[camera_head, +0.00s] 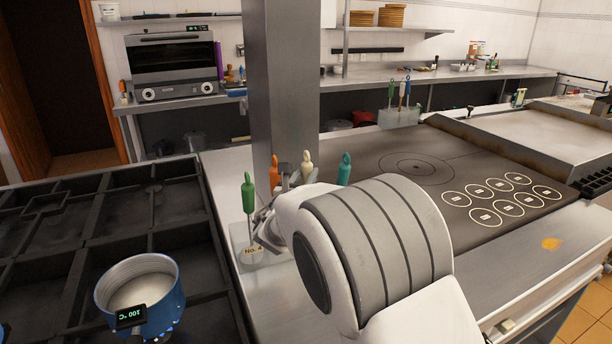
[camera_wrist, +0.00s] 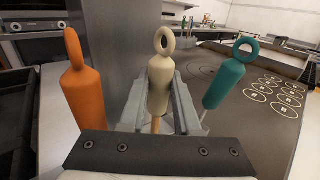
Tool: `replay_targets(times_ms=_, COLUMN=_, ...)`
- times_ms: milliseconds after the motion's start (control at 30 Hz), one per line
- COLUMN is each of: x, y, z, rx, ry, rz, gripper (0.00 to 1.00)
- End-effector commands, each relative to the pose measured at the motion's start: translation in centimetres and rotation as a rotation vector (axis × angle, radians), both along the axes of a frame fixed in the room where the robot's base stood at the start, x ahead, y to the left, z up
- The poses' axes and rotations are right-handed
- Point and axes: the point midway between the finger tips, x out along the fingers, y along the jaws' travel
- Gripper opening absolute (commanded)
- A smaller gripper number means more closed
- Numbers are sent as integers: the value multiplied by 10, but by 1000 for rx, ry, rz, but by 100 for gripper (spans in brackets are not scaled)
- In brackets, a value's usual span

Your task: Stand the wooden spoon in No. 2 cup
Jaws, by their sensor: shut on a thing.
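My gripper (camera_wrist: 160,104) is shut on a cream-handled utensil (camera_wrist: 160,88) with a wood-coloured shaft, likely the wooden spoon. Its looped handle stands upright between my fingers, and it shows in the head view (camera_head: 307,165). Its lower end is hidden. An orange-handled utensil (camera_wrist: 79,92) stands to its left and a teal-handled one (camera_wrist: 226,82) to its right. A green-handled one (camera_head: 248,195) stands farther left in a grey holder (camera_head: 243,238) labelled what looks like "No. 4". I cannot make out a No. 2 label; my arm hides much of the holder area.
A blue pot (camera_head: 142,295) with a 100 °C display sits on the black burner grates (camera_head: 60,240) at left. A grey pillar (camera_head: 284,80) rises just behind the utensils. A dark hot plate (camera_head: 420,170) with ringed marks lies to the right. More utensils (camera_head: 398,92) stand farther back.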

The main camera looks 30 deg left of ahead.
Motion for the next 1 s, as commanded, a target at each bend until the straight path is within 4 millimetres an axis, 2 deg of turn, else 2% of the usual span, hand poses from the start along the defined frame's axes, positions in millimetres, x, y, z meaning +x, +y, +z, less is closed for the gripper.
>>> replay_targets(times_ms=33, x=0, y=0, z=-2, rx=0, ry=1, rz=0, gripper=0)
replay_targets(times_ms=67, x=0, y=0, z=-1, rx=0, ry=1, rz=0, gripper=34)
replay_targets(times_ms=233, x=0, y=0, z=-1, rx=0, ry=1, rz=0, gripper=65)
replay_targets(times_ms=533, x=-1, y=0, z=-2, rx=0, ry=2, rz=0, gripper=66)
replay_targets(times_ms=667, x=-8, y=-2, z=-2, rx=0, ry=2, rz=1, gripper=66)
replay_targets(times_ms=833, x=-33, y=-7, z=-2, rx=-1, ry=3, rz=3, gripper=66)
replay_targets(times_ms=1000, x=-71, y=-16, z=-1, rx=-1, ry=3, rz=4, gripper=66)
